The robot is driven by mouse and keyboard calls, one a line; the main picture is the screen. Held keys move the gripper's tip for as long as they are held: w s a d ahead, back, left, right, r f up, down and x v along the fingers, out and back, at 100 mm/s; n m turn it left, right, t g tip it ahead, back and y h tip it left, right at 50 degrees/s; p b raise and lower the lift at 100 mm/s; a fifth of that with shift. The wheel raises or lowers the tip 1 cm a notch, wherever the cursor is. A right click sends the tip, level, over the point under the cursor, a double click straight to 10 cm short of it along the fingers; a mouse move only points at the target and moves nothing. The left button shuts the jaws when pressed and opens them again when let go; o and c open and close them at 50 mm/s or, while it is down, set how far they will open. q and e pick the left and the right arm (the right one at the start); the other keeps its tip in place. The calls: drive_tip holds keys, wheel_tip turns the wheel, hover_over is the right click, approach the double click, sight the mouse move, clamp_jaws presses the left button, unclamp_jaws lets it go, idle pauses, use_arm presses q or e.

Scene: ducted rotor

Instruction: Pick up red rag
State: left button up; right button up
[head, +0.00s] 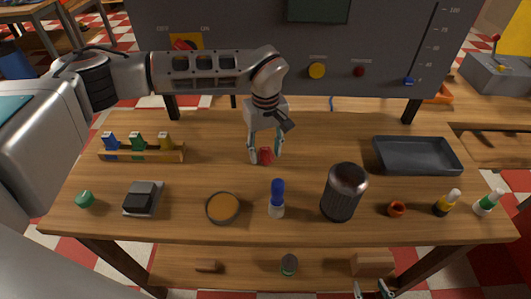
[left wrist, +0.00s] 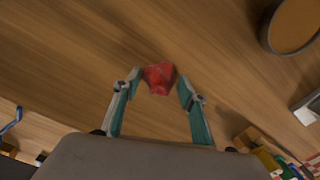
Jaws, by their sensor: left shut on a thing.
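The red rag (head: 265,156) is a small crumpled bundle near the middle of the wooden table. It also shows in the left wrist view (left wrist: 158,78), between the fingertips. My left gripper (head: 264,160) reaches down from above and is shut on the rag, with one finger on each side; in the left wrist view the gripper (left wrist: 160,88) has the wood close behind it. Whether the rag touches the table is hard to tell. My right gripper (head: 374,290) shows only at the bottom edge of the head view, its fingers apart and empty, below the tabletop's front edge.
A blue-capped bottle (head: 277,198), a dark canister (head: 343,191) and a round dish (head: 222,208) stand in front of the rag. A rack of coloured items (head: 142,154) is at left, a dark tray (head: 417,156) at right. A grey panel (head: 340,62) stands behind the table.

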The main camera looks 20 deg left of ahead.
sight(265, 147)
use_arm(q)
wheel_tip(265, 147, up, 20)
idle(0.6)
drive_tip(key=shift+o, duration=0.6)
